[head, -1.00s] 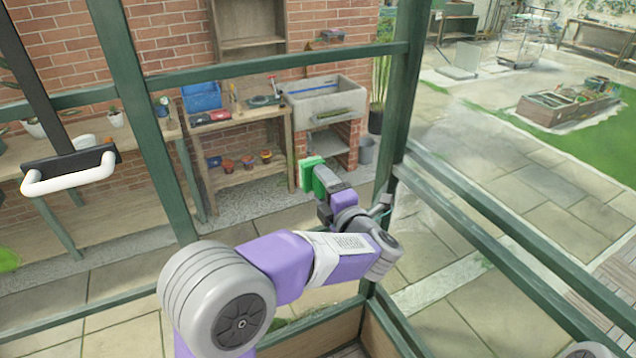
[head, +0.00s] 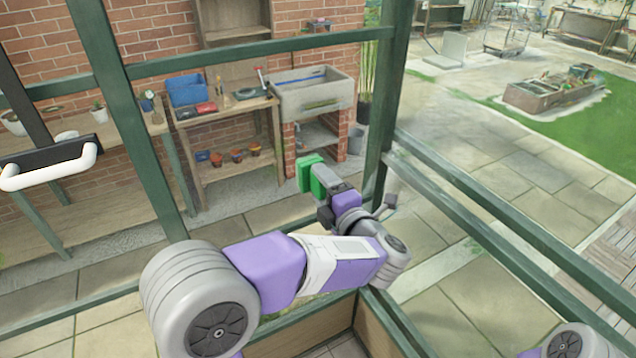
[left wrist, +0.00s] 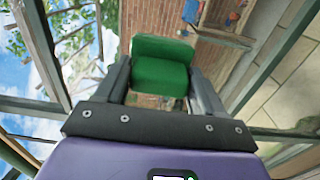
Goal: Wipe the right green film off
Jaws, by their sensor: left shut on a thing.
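A green sponge-like block (head: 310,172) is held in my left gripper (head: 325,186), close to the greenhouse frame's corner post. In the left wrist view the green block (left wrist: 160,75) sits between the two dark fingers of the left gripper (left wrist: 160,88), which are shut on it. I cannot make out a green film on any pane in these frames. I cannot tell whether the block touches glass. My right gripper is not in view; only a part of my right arm shows at the bottom right.
Dark green frame bars cross the view, with a corner post (head: 392,110) right of the block and a sloping rail (head: 490,215) beyond. A white door handle (head: 48,168) is at the left. Beyond the frame stand a potting bench (head: 225,112) and a stone sink (head: 315,95).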

